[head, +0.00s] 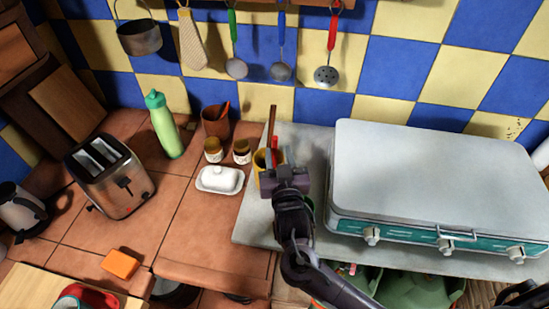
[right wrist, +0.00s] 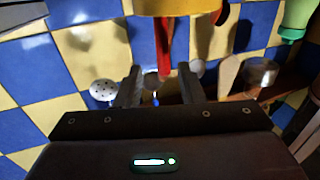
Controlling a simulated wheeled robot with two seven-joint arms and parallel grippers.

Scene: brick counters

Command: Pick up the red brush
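A yellow cup (head: 259,160) stands at the back left of the grey counter, partly hidden by my right gripper. A slim red handle (head: 276,146), likely the red brush, sticks up from it beside a tall brown stick (head: 271,125). In the right wrist view, which is upside down, the yellow cup (right wrist: 178,7) is at the top edge and the red handle (right wrist: 167,35) reaches down from it. My right gripper (head: 280,172) is at the cup, its fingers (right wrist: 158,75) apart with the red end near the gap. Depth between them is unclear. My left gripper is not seen.
A large closed grill (head: 430,180) stands close right of my arm. A butter dish (head: 220,180), two small jars (head: 213,150) and a brown pot (head: 215,122) with a red-handled utensil stand left of the cup. Utensils (head: 236,68) hang on the tiled wall behind.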

